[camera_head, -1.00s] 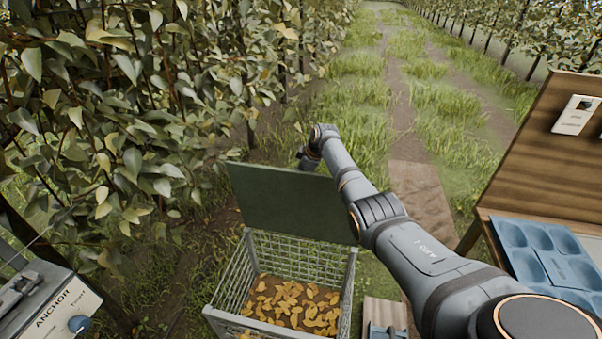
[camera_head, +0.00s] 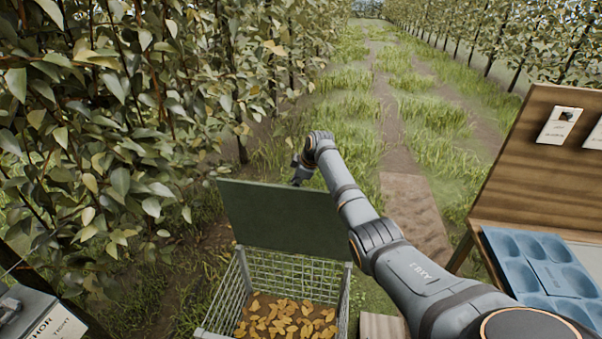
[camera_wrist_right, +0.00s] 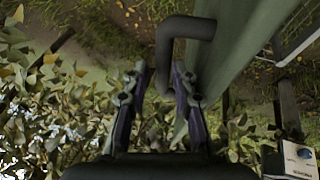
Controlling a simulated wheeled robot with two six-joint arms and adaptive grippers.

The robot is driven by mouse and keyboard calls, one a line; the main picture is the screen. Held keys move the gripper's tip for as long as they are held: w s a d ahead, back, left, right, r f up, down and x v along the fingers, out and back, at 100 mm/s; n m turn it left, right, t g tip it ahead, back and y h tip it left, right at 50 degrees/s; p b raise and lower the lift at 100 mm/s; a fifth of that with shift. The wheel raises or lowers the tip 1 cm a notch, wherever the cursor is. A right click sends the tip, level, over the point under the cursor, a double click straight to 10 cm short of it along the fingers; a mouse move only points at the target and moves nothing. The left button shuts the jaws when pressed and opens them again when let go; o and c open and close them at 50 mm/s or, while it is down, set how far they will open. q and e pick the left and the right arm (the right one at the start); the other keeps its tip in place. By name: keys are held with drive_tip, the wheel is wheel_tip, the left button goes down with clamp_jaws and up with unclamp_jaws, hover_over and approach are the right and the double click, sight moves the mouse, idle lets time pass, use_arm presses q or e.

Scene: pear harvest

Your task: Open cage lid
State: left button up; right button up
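The wire cage (camera_head: 239,290) stands low in the middle of the head view. Its dark green lid (camera_head: 285,220) is raised and stands up at the far side, clear of the cage opening. My right arm reaches over to the far side of the lid. My right gripper (camera_head: 299,174) shows there just above the lid's top edge, partly hidden. In the right wrist view, its two fingers (camera_wrist_right: 160,75) are apart. The dark bent handle (camera_wrist_right: 188,28) beside the lid panel (camera_wrist_right: 255,45) has one end between them; firm contact cannot be seen. My left gripper is not in view.
Yellow leaves (camera_head: 285,318) lie in the cage. Dense foliage (camera_head: 100,130) fills the left. A wooden table (camera_head: 525,160) with a blue tray (camera_head: 535,262) stands at the right. A labelled box (camera_head: 35,318) is at the lower left. The grassy lane beyond is open.

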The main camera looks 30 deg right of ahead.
drive_tip(key=v, duration=0.8)
drive_tip(key=shift+r, duration=0.25)
drive_tip(key=shift+s, duration=0.1)
